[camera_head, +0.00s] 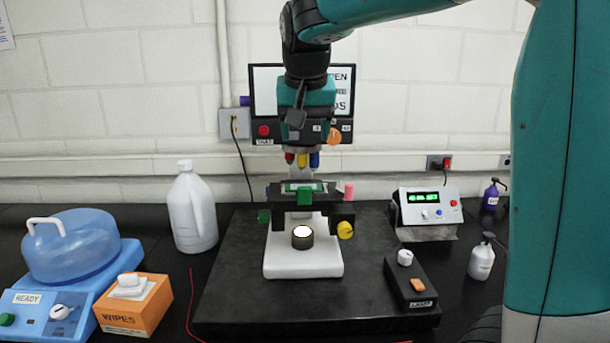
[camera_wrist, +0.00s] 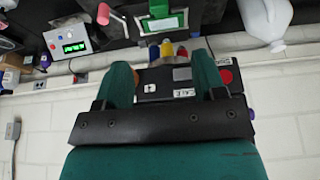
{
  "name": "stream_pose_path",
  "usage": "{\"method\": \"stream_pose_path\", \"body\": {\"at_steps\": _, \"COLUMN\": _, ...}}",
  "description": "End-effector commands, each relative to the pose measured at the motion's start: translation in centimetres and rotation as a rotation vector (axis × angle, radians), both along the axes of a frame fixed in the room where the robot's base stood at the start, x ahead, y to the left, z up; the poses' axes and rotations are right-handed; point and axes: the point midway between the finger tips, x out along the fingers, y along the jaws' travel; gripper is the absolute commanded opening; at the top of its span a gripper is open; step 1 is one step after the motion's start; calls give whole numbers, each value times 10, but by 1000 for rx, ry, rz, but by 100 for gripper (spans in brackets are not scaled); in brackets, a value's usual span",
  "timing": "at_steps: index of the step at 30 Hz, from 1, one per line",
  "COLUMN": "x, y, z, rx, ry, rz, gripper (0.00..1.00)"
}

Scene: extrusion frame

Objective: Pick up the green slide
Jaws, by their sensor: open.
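The green slide (camera_head: 303,187) lies flat on the dark stage of a microscope (camera_head: 303,262), in the middle of the black bench slab. A solid green block shows at its front edge. In the wrist view the green slide (camera_wrist: 165,22) is at the top, beyond the fingertips. My gripper (camera_wrist: 163,72) is open, with its two teal fingers apart and nothing between them. In the head view my gripper (camera_head: 297,115) hangs above and behind the stage, apart from the slide. Its fingers are partly hidden there.
Coloured objectives (camera_head: 300,159) hang just above the slide. A pink peg (camera_head: 348,191) stands on the stage's right side, and a yellow knob (camera_head: 345,230) is below it. A monitor (camera_head: 265,95) is behind my gripper. A white jug (camera_head: 191,210) stands left, a control box (camera_head: 430,210) right.

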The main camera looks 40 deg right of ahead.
Motion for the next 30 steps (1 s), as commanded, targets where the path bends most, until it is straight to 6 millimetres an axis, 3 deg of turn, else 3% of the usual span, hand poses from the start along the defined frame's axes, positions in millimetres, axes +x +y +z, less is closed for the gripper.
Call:
{"method": "stream_pose_path", "body": {"at_steps": 15, "x": 33, "y": -25, "z": -95, "rx": 0, "ry": 4, "rz": -11, "gripper": 64}}
{"method": "stream_pose_path", "body": {"at_steps": 23, "x": 40, "y": -29, "z": -113, "rx": 0, "ry": 1, "rz": -10, "gripper": 64}}
{"method": "stream_pose_path", "body": {"at_steps": 30, "x": 51, "y": -37, "z": -146, "rx": 0, "ry": 4, "rz": -11, "gripper": 64}}
